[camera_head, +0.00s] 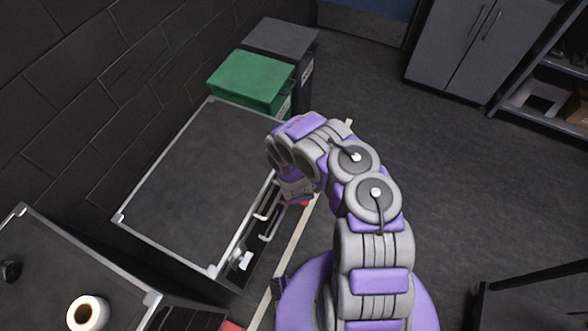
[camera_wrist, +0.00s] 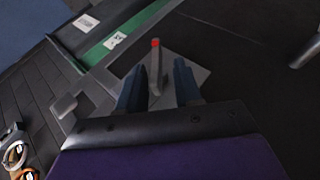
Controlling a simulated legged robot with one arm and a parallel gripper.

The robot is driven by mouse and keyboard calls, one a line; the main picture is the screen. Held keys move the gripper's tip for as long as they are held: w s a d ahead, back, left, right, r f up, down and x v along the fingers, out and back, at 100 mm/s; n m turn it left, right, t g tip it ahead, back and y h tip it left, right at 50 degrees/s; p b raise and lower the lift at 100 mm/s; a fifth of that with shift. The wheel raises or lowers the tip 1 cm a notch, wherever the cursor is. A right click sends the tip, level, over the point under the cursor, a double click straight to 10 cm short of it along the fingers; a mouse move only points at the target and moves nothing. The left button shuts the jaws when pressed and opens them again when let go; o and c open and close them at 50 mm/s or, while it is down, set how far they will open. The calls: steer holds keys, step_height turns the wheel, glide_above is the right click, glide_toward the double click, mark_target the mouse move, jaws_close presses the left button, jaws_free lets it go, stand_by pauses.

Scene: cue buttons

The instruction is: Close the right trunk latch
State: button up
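The black trunk (camera_head: 190,185) with silver edges stands against the wall at the left in the head view. Its front side carries a pale left latch (camera_head: 243,261) and a handle (camera_head: 262,222). My gripper (camera_head: 297,190) is at the far end of this side and hides most of the right latch. In the wrist view, the right latch (camera_wrist: 156,68) is a grey lever with a red tip on a grey plate, sticking out from it. My gripper (camera_wrist: 159,67) is open, with one dark finger on each side of the lever. Whether either finger touches it I cannot tell.
A green bin (camera_head: 252,80) and a dark grey bin (camera_head: 283,45) stand beyond the trunk. Another black case (camera_head: 55,265) with a tape roll (camera_head: 87,313) is at lower left. Grey cabinets (camera_head: 475,45) stand at the back.

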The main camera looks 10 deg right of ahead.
steer(key=p+v, duration=0.6)
steer(key=v, duration=1.1)
steer(key=shift+p, duration=0.35)
steer(key=shift+s, duration=0.15)
